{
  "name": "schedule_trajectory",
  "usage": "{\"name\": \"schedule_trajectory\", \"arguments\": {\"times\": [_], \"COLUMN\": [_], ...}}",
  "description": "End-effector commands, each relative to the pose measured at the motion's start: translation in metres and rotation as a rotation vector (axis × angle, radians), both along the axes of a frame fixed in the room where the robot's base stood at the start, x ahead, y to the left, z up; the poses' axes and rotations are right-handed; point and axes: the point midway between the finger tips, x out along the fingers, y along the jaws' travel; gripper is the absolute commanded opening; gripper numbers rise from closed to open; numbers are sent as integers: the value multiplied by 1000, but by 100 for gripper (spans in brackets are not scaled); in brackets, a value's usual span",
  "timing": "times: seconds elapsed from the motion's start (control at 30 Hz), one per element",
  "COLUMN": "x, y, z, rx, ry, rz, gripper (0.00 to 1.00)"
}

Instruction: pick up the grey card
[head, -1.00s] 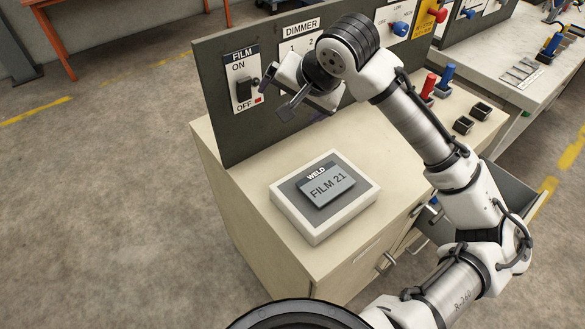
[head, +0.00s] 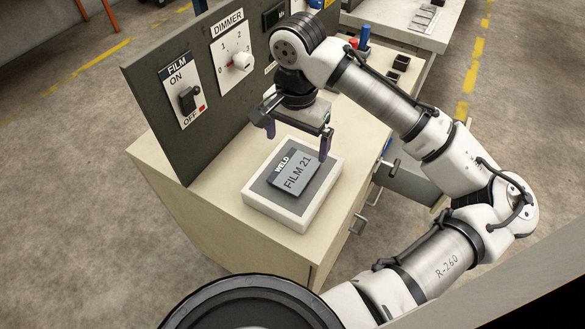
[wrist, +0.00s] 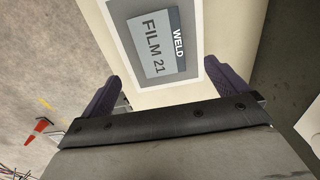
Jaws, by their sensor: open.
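The grey card (head: 294,173), marked "WELD" and "FILM 21", lies flat on the dark top of a white-rimmed box (head: 275,213) on the cabinet. It also shows in the wrist view (wrist: 160,45), beyond the fingers. My gripper (head: 298,142) is open and empty, pointing down above the box's far side, with its purple fingertips spread apart. In the wrist view its two fingers (wrist: 165,90) stand to the left and right with the card between and ahead of them. The fingers do not touch the card.
A dark upright panel (head: 160,125) stands along the cabinet's back left with a film switch (head: 188,99) and a dimmer knob (head: 243,61). The cabinet top (head: 230,225) is bare around the box.

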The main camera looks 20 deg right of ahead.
Motion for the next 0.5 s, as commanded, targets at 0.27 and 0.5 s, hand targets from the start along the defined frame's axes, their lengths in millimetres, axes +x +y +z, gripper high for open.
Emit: {"name": "schedule_trajectory", "arguments": {"times": [0.27,0.5], "x": [0,1], "y": [0,-3], "z": [-30,-55], "rx": [1,0], "ry": [-1,1], "rz": [2,0], "gripper": [98,98]}}
